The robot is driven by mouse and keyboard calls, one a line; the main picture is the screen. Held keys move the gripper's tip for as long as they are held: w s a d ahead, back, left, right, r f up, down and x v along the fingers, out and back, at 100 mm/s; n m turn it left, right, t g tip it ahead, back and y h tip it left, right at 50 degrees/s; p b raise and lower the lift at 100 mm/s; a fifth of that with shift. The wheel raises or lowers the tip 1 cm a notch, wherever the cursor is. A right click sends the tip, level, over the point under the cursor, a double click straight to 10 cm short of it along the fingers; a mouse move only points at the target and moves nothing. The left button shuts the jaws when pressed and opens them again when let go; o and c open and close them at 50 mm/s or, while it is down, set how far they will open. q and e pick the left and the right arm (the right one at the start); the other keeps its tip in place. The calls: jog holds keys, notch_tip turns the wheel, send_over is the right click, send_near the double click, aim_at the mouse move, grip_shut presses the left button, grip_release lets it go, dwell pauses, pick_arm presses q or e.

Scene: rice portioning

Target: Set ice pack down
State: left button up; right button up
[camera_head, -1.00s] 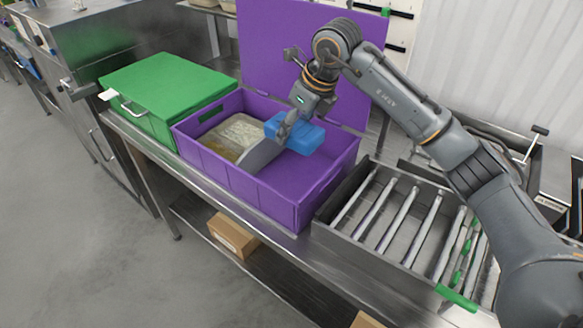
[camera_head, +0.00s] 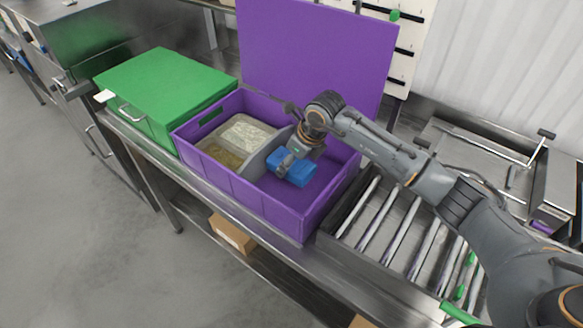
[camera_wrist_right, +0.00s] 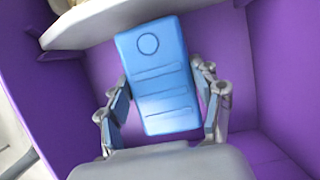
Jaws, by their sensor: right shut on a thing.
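The blue ice pack (camera_head: 299,174) is in my right gripper (camera_head: 288,163), inside the right compartment of the purple crate (camera_head: 259,197). In the right wrist view the ice pack (camera_wrist_right: 158,75) sits between both fingers of the gripper (camera_wrist_right: 166,108), with purple walls around it. The gripper is shut on it. I cannot tell whether the pack touches the crate floor. A grey divider (camera_head: 262,158) stands just left of the pack. My left gripper is not in view.
Left of the divider lie a tray of pale food (camera_head: 246,131) and a brownish one (camera_head: 220,153). The purple lid (camera_head: 312,55) stands open behind. A closed green box (camera_head: 165,85) is at left, a roller rack (camera_head: 405,225) at right.

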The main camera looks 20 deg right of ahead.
aim_at(292, 171)
jog(key=shift+f, duration=0.2)
jog(key=shift+s+f, duration=0.15)
jog(key=shift+f, duration=0.15)
notch_tip(292, 171, down, 2)
jog(key=shift+f+p, duration=0.2)
jog(key=shift+p, duration=0.4)
jog(key=shift+f, duration=0.3)
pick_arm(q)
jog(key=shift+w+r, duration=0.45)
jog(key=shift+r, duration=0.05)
pick_arm(e)
jog(key=o, duration=1.4)
jog(key=shift+f, duration=0.1)
